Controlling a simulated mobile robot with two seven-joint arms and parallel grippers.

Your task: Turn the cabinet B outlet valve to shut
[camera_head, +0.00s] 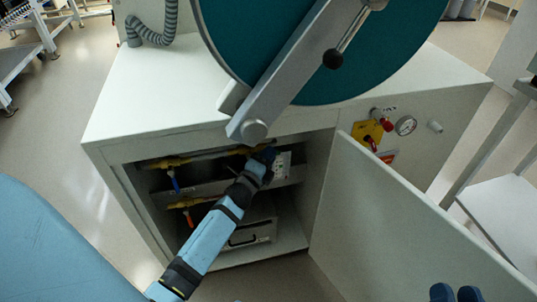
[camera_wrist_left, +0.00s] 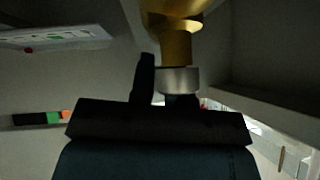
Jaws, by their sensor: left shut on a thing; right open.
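My left arm reaches into the open cabinet under the bench. My left gripper (camera_head: 268,155) is at the right part of the upper brass pipe (camera_head: 180,161). In the left wrist view, my left gripper (camera_wrist_left: 168,88) is shut at a valve with a brass body (camera_wrist_left: 176,45) and a silver collar (camera_wrist_left: 180,80) below it. The fingers hide the handle, so its angle cannot be told. No label naming this valve is readable. My right gripper (camera_head: 455,293) is open and empty at the bottom right, outside the cabinet, only its tips showing.
A blue-handled valve (camera_head: 174,180) and a red-handled valve (camera_head: 189,218) are left of my arm. The open cabinet door (camera_head: 400,225) stands to the right. A large round teal hatch (camera_head: 400,50) with a grey bar overhangs the bench.

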